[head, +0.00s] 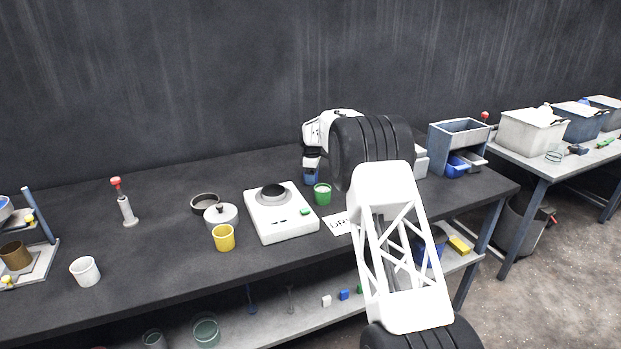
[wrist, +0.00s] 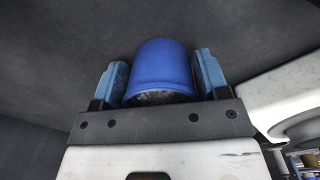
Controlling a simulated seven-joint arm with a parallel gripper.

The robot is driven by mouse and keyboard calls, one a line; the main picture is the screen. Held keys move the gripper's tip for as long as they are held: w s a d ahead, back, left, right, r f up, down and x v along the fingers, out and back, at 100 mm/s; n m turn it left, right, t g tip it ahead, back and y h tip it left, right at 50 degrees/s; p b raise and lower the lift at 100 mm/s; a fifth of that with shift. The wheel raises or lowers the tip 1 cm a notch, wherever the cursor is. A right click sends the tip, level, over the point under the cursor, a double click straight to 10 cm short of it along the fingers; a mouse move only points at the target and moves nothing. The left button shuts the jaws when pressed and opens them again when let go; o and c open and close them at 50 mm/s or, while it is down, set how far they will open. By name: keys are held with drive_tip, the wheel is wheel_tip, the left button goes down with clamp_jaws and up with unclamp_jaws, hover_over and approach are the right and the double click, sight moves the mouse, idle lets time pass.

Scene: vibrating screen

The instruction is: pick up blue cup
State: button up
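The blue cup (wrist: 160,68) shows in the wrist view between the two blue-grey fingers of my gripper (wrist: 161,80). The left finger looks very close to the cup's side, and a thin gap seems to show by the right finger. Whether both fingers press on the cup cannot be told. In the head view my gripper (head: 311,176) points down over the back of the dark table, behind the green cup. A small blue patch shows at its tip there; my arm hides much of that area. Whether the cup rests on the table or is raised is unclear.
A green cup (head: 322,194) and a white scale (head: 281,222) with a dark dish stand near my gripper. A grey-blue box unit (head: 459,135) stands right of my arm.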

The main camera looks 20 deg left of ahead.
drive_tip(key=c, duration=0.6)
drive_tip(key=shift+r, duration=5)
